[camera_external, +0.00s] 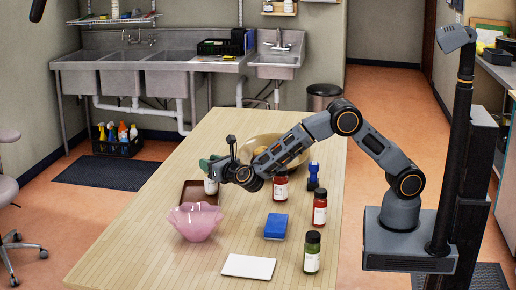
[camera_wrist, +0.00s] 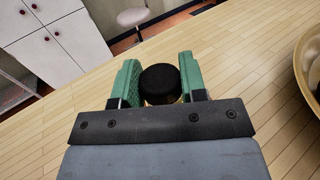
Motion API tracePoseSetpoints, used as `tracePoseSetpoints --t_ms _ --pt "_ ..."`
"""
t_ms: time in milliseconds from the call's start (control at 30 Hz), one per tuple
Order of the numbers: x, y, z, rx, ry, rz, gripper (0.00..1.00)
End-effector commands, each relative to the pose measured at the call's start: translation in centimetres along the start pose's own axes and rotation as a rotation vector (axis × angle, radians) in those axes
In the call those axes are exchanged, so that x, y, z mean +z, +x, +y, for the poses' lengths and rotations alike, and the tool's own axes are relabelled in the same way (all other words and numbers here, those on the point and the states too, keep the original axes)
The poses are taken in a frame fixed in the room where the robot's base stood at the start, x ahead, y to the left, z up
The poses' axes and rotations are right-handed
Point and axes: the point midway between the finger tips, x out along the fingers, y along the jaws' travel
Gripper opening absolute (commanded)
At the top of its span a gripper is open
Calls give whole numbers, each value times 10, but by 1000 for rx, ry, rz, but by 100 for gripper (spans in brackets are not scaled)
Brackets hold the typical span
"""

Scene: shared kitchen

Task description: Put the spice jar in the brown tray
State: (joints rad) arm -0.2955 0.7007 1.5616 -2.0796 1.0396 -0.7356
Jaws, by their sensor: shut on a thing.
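A jar with a black lid is held between the green fingers of my gripper (camera_wrist: 155,85); its lid (camera_wrist: 159,82) fills the gap between them in the wrist view. In the external view my gripper (camera_external: 213,165) is at the far left of my outstretched arm, and the white-labelled jar (camera_external: 211,187) shows below it. The brown tray (camera_external: 187,193) lies on the table behind the pink bowl. The jar appears over the tray's right part; I cannot tell whether it touches the tray. The bowl hides the tray's near side.
The pink bowl (camera_external: 195,224) stands just in front of the tray. A wide tan bowl (camera_external: 247,150) is behind my arm. Red jars (camera_external: 280,186), a green jar (camera_external: 312,254), a blue block (camera_external: 276,227) and a white card (camera_external: 248,267) occupy the right and front.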

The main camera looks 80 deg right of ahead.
Motion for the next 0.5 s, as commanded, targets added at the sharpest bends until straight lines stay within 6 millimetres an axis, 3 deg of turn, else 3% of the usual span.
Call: tracePoseSetpoints --t_ms 67,100,333,500 --pt "-3 0 0 0 1 -1 0" --pt "-3 0 0 0 0 0 41" --pt "-2 0 0 0 0 0 63" --pt "-2 0 0 0 0 0 64"
